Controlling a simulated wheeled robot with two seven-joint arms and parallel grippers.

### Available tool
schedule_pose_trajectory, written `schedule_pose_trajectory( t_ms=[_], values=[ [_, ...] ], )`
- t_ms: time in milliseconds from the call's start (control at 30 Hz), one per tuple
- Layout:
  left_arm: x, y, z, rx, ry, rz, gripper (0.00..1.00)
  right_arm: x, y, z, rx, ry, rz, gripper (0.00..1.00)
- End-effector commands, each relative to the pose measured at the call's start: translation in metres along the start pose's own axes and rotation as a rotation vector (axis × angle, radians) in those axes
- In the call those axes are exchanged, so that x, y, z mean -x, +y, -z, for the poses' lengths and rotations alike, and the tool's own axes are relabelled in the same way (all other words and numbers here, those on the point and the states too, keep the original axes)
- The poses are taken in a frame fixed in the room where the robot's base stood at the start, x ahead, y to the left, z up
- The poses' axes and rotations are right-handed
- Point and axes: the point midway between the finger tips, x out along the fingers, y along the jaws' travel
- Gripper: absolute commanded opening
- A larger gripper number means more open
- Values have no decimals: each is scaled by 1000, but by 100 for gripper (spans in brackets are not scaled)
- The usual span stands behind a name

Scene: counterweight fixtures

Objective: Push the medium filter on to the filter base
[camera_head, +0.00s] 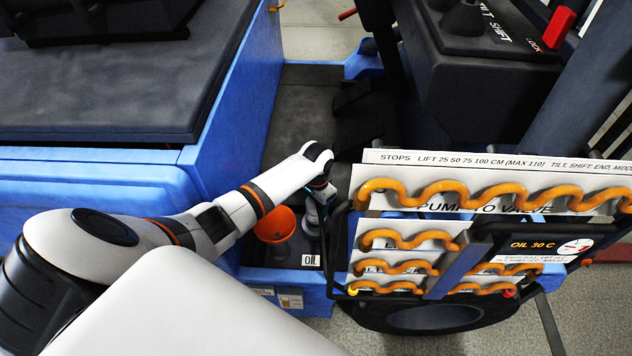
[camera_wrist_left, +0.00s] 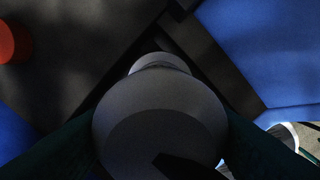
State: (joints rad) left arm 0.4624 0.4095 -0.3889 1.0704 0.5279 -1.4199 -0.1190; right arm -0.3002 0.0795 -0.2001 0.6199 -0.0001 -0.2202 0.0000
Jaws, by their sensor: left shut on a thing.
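My left gripper (camera_head: 320,192) reaches in from the left over a dark recess in the blue machine. It is shut on a grey rounded body, seemingly the medium filter (camera_wrist_left: 160,115), which fills the middle of the left wrist view between the dark fingers. In the head view a pale cylinder (camera_head: 311,217) shows just under the gripper, above a small OIL label. A smaller pale round end shows beyond the grey body in the wrist view. I cannot make out the filter base or whether the filter touches it. My right gripper is not in view.
An orange funnel (camera_head: 275,226) stands just left of the gripper. A panel with orange wavy handles (camera_head: 440,195) and a dark frame stand close on the right. Blue machine walls (camera_head: 232,115) bound the recess on the left.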

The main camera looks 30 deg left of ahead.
Motion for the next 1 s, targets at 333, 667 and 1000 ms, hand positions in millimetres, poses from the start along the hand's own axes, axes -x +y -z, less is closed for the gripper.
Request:
schedule_pose_trajectory(
  t_ms=[333, 667, 1000],
  values=[
    [-1, 0, -1, -1, -2, 0, 24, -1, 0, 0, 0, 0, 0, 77],
    [-7, 0, -1, -1, -2, 0, 24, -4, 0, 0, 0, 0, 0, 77],
    [-14, 0, -1, -1, -3, 0, 24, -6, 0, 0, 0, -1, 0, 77]
  ],
)
